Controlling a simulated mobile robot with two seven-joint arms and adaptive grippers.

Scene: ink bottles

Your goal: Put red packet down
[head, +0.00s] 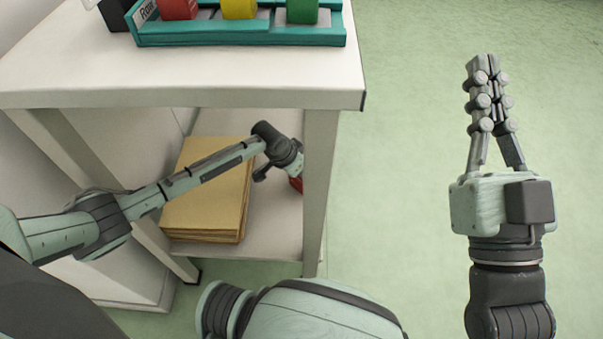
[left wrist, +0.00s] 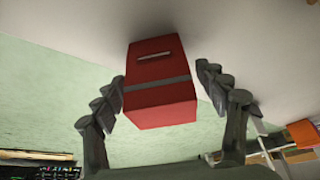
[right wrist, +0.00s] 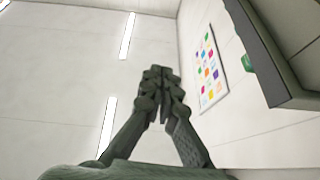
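The red packet (left wrist: 160,85) with a grey band lies between the spread fingers of my left gripper (left wrist: 160,78) in the left wrist view. The left finger is close to or touching its side; a gap shows at the right finger. It appears to be against the pale shelf surface. In the head view only a sliver of the packet (head: 296,184) shows beside the table leg, at the lower shelf (head: 275,222). My left gripper's fingers are hidden there behind the wrist and leg. My right gripper (head: 482,66) is shut and empty, out over the floor.
A stack of tan folders or cardboard (head: 208,190) lies on the lower shelf, left of the packet. The table leg (head: 320,190) stands close on the right. A teal rack (head: 240,36) with red, yellow and green items sits on the tabletop. Open green floor lies right.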

